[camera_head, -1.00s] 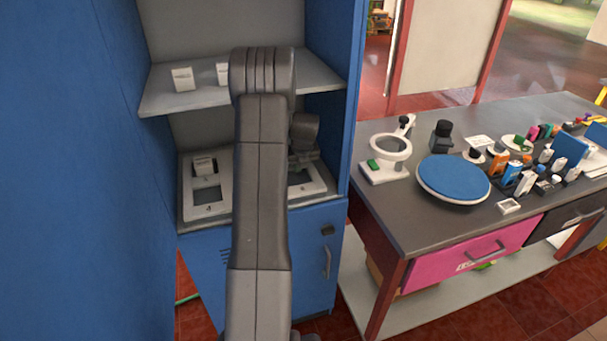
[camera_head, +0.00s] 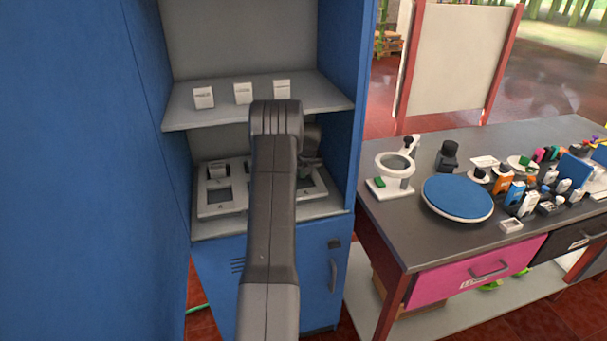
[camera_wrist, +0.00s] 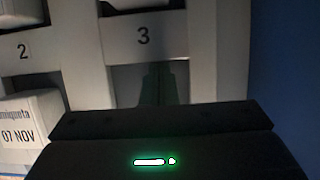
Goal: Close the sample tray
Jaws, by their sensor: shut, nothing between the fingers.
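The sample tray is a white frame (camera_head: 222,211) with square openings on the lower shelf of a blue cabinet. My arm hides its middle. In the wrist view its bars (camera_wrist: 122,40) carry the numbers 2 and 3. A white labelled box (camera_wrist: 35,118) sits at the left there, reading "07 NOV"; a small white box (camera_head: 217,170) shows in the tray's back left opening in the head view. My gripper (camera_wrist: 155,82) is shut and empty, pointing at the opening below number 3. In the head view it is partly hidden behind my arm, over the tray's right part.
Three small white boxes (camera_head: 243,93) stand on the upper shelf (camera_head: 225,112) above the tray. Cabinet walls (camera_head: 338,50) close in on both sides. A grey workbench (camera_head: 400,235) at right holds a ring magnifier (camera_head: 394,163), a blue round disc (camera_head: 457,196) and several small items.

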